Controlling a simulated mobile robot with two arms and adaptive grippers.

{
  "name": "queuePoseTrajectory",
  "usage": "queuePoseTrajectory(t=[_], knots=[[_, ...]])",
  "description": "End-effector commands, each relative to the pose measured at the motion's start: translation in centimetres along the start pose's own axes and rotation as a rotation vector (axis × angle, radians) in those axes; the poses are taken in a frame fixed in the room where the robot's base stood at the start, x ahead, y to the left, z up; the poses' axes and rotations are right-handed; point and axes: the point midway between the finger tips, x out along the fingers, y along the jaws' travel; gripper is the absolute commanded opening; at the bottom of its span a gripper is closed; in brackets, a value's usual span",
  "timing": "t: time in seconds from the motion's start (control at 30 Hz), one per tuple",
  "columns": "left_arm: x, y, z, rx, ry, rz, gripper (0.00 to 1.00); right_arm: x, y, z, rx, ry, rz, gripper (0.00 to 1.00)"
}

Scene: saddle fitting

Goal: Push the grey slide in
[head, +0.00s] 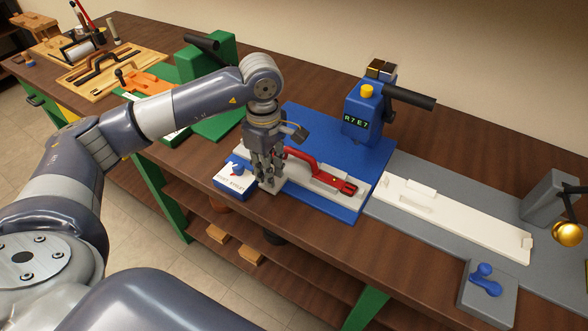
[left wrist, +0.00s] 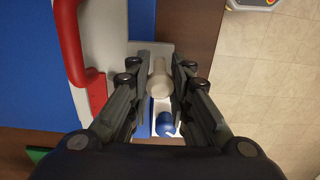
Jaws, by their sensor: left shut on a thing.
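My left gripper (head: 268,183) is lowered at the left front end of a blue base plate (head: 372,150). In the left wrist view the fingers (left wrist: 160,78) are shut on a pale upright knob (left wrist: 158,80). The knob stands on a light grey piece (left wrist: 150,48), which looks like the slide's end. A pale bar (head: 330,195) with a red handle (head: 312,165) lies beside it on the blue plate. How far the slide is in cannot be told, as the fingers hide part of it. My right gripper is not in view.
A small white-and-blue box (head: 232,184) stands close left of the gripper. A blue unit (head: 363,122) with a black lever stands behind. A long white strip (head: 455,218) lies on a grey plate to the right. A blue-knobbed block (head: 487,285) is near the front edge.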

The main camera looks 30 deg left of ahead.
Motion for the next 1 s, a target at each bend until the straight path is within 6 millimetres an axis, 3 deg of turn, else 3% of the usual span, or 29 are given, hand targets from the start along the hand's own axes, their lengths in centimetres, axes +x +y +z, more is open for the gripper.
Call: queuePoseTrajectory(t=[0.47,1.0], knots=[[0.0,0.9,0.0,-0.001,0.0,0.003,0.06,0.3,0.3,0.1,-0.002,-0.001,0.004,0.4],[0.0,3.3,0.0,-0.001,-0.001,0.005,0.06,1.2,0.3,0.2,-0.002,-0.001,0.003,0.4]])
